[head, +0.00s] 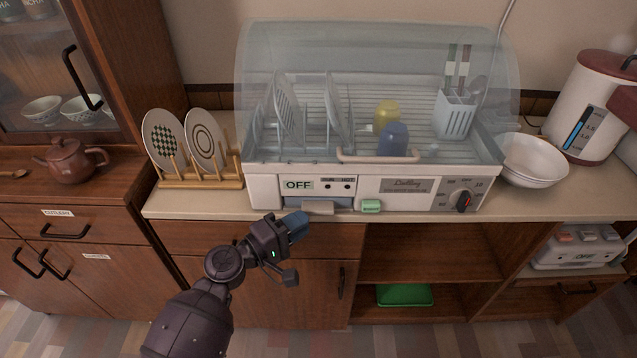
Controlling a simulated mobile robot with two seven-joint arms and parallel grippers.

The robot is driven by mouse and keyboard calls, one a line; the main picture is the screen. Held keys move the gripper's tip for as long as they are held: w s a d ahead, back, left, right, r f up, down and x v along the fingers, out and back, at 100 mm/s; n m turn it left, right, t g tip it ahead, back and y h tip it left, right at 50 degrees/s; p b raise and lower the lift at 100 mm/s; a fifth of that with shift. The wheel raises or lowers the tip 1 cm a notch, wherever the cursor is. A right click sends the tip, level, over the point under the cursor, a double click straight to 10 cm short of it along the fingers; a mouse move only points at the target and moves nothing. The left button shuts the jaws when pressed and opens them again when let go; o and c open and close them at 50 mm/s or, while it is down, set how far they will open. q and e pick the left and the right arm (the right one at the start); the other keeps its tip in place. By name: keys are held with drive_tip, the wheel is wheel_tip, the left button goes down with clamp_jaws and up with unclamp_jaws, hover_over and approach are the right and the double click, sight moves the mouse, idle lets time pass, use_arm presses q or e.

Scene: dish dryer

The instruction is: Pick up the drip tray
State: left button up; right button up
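The dish dryer (412,193) stands on the counter with its clear cover down. The drip tray (318,208) appears as a grey-blue strip with a pale pull tab, low in the dryer's front left, under the OFF sign. My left gripper (297,226) is in front of and just below the tray's left part, its blue fingertips pointing toward the dryer. The fingertips look close together, but the gap between them is not clear. I see nothing held in them. My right gripper is not in view.
A wooden plate rack (200,182) with two plates stands left of the dryer. White bowls (532,160) and a water boiler (590,105) stand to the right. A green button (371,206) is right of the tray. A green tray (404,295) lies on the shelf below.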

sight(318, 214)
use_arm(q)
drive_tip(key=shift+x, duration=2.65)
drive_tip(key=shift+s+d, duration=0.1)
clamp_jaws()
